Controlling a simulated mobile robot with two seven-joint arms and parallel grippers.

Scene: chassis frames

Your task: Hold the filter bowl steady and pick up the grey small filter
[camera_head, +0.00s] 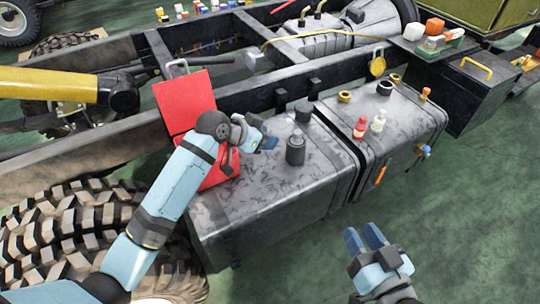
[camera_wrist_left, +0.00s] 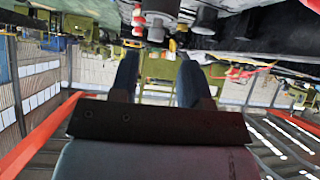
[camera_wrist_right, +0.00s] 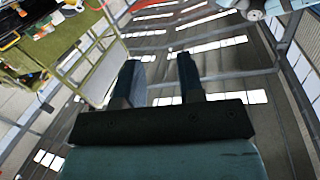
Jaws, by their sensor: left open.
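I cannot tell which, if either, is the filter bowl or the small grey filter. A black cup-like piece (camera_head: 385,88) stands on the right tank. My left gripper (camera_head: 263,131) is open and empty, just left of the grey cylinders and apart from them. In the left wrist view a grey cylinder (camera_wrist_left: 206,20) shows beyond its fingers. My right gripper (camera_head: 362,230) is open and empty over the green floor.
A red-topped bottle (camera_head: 360,127) and a white bottle (camera_head: 378,122) stand on the right tank, near brass rings (camera_head: 344,96). An open red box (camera_head: 186,103) lies behind my left arm. The chassis rail (camera_head: 300,72) runs behind the tanks. The floor (camera_head: 460,210) at right is clear.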

